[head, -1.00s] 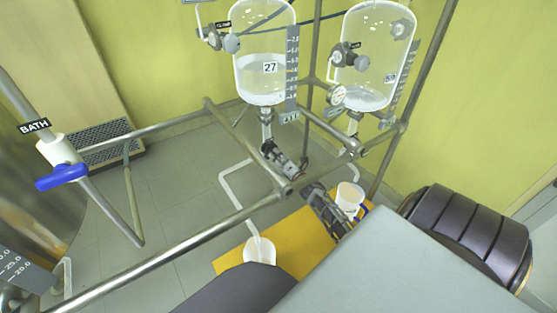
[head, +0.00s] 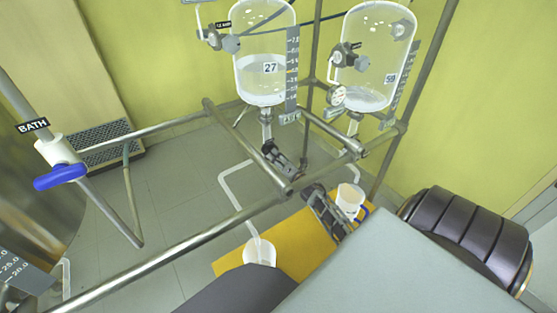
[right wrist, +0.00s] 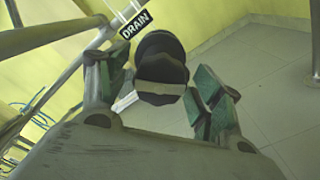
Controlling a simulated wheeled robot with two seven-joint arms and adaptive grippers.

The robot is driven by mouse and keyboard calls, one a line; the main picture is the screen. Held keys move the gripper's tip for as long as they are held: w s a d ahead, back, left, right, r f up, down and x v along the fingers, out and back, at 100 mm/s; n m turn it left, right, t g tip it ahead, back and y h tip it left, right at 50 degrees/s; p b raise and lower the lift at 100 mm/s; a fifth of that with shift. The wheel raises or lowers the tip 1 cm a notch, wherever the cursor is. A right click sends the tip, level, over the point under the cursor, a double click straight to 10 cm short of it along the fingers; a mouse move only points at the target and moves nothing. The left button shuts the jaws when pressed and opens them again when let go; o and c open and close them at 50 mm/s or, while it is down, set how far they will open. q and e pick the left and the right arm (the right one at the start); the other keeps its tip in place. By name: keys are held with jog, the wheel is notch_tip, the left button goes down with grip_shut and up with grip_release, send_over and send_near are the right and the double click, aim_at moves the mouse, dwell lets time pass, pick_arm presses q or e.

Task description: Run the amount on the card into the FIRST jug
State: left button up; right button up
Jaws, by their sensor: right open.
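A white jug (head: 261,252) shows at the front of the yellow board, partly hidden by my dark arm link. A second white jug (head: 349,197) with a blue handle stands further right. I cannot read which one is FIRST, and no card is legible. A glass vessel marked 27 (head: 262,85) holds clear liquid. My right gripper (head: 325,212) is left of the blue-handled jug. The right wrist view shows its green-padded fingers (right wrist: 165,98) open around a dark knob (right wrist: 160,68) beside a DRAIN label (right wrist: 135,24). I cannot tell whether they touch it. My left gripper is out of view.
A second glass vessel (head: 368,75) hangs at right, with a graduated scale (head: 396,100). Metal rails (head: 150,258) cross in front. A blue-handled BATH valve (head: 60,177) is at left. The yellow board (head: 305,240) lies under the jugs. The floor (head: 185,200) at left is clear.

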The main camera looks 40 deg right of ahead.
jog(key=shift+s, duration=0.2)
jog(key=s+a, duration=0.1)
jog(key=s, duration=1)
jog(key=shift+s+a, duration=0.15)
jog(key=shift+s, duration=0.15)
dwell(0.3)
dwell(6.1)
